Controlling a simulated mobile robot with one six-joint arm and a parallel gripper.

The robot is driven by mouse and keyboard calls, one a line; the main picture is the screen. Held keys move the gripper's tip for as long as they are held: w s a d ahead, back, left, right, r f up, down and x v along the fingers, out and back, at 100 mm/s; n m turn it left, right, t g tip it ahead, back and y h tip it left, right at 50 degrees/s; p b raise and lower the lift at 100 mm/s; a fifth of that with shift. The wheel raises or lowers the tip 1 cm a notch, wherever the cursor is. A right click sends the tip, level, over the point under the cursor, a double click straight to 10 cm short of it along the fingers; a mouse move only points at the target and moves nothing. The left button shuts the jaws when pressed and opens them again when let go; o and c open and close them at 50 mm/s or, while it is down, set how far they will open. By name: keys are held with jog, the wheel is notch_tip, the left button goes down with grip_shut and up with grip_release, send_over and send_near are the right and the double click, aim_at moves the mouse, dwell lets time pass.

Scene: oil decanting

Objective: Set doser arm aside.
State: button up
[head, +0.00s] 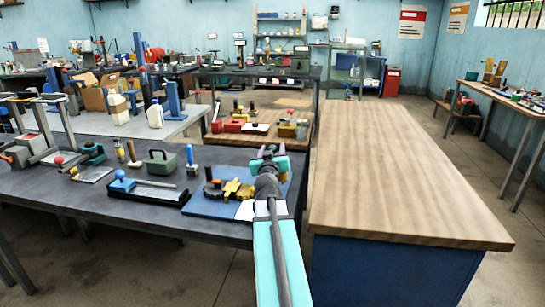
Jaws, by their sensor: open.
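My gripper (271,151) is open, at the end of my teal arm, above the right end of the dark workbench (125,210). Nothing shows between its fingers. Just left of it, a yellow metal piece (238,189) and a dark clamp-like part (212,188) lie on a blue mat (205,207). I cannot tell which thing is the doser arm. Two pale jugs (118,109) (155,116) stand on a light table farther back, near upright blue stands (173,98). My wrist hides part of the mat's right side.
A green case (161,162) and a black sharpening-stone-like block (150,193) with a blue knob sit on the workbench. A wooden-topped blue counter (400,175) at right is bare. Floor shows at far right.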

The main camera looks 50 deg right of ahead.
jog(key=b+v, duration=0.2)
jog(key=v, duration=0.1)
jog(key=shift+s+f, duration=0.15)
jog(key=shift+s+a+b, duration=0.1)
jog(key=shift+b, duration=0.3)
jog(key=b+v, duration=0.2)
jog(key=b, duration=0.4)
jog(key=shift+a, duration=0.2)
jog(key=b+v, duration=0.1)
jog(key=b, duration=0.4)
jog(key=shift+s+a, duration=0.2)
jog(key=b+v, duration=0.6)
jog(key=b, duration=0.4)
jog(key=shift+a, duration=0.2)
